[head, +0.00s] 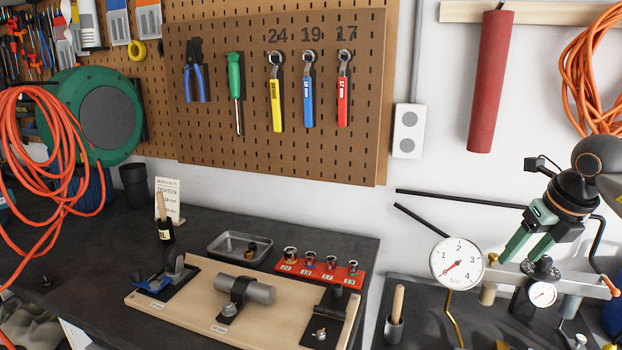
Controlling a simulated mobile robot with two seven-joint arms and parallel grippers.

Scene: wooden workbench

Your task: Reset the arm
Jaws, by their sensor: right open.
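My right arm comes in from the right edge. My right gripper (526,252), with green fingers, points down and to the left, open with nothing between its fingers. It hangs in front of the white wall, just right of a round pressure gauge (457,262) in the picture. Whether it touches anything there I cannot tell. My left arm and left gripper are not in view.
A wooden board (180,305) with clamped parts lies on the dark workbench (75,245). Behind it are a metal tray (228,254) and a red socket rail (340,276). Tools hang on the pegboard (210,140). A smaller gauge (542,294) sits below my right gripper.

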